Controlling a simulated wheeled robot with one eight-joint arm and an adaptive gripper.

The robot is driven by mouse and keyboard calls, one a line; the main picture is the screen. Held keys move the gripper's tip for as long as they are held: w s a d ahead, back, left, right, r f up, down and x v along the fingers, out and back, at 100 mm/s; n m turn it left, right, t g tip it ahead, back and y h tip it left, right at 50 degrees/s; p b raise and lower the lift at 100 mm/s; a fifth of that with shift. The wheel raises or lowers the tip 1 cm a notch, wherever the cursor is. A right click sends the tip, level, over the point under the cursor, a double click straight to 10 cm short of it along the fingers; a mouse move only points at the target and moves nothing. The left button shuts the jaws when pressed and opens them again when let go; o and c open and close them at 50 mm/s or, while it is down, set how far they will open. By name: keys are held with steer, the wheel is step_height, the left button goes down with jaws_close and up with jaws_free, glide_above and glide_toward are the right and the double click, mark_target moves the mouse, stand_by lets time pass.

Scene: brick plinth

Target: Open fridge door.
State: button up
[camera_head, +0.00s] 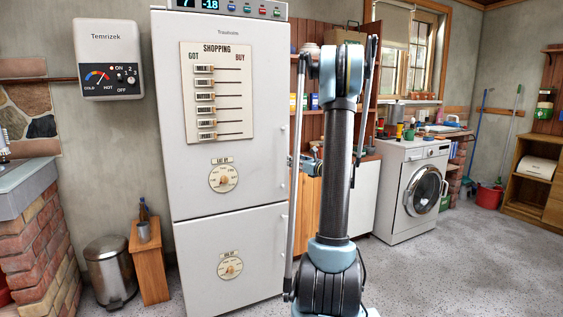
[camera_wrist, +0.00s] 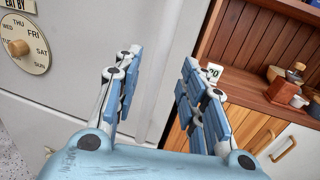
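The white fridge (camera_head: 226,170) stands left of centre in the head view, with a larger upper door and a smaller lower door, both shut. A slim pale handle (camera_head: 283,143) runs along the right edge of the upper door. In the head view my gripper (camera_head: 303,163) is beside the fridge's right edge, partly hidden by my arm. In the wrist view my gripper (camera_wrist: 160,62) is open, with no object seen held between its fingers. The fridge front (camera_wrist: 110,22) lies behind and left of the fingers.
A wooden shelf unit (camera_wrist: 265,55) with jars stands right of the fridge. A washing machine (camera_head: 412,190) is farther right. A metal bin (camera_head: 110,270) and a small wooden stool (camera_head: 148,262) stand left of the fridge.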

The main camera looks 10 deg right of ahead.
steer(key=x, duration=0.7)
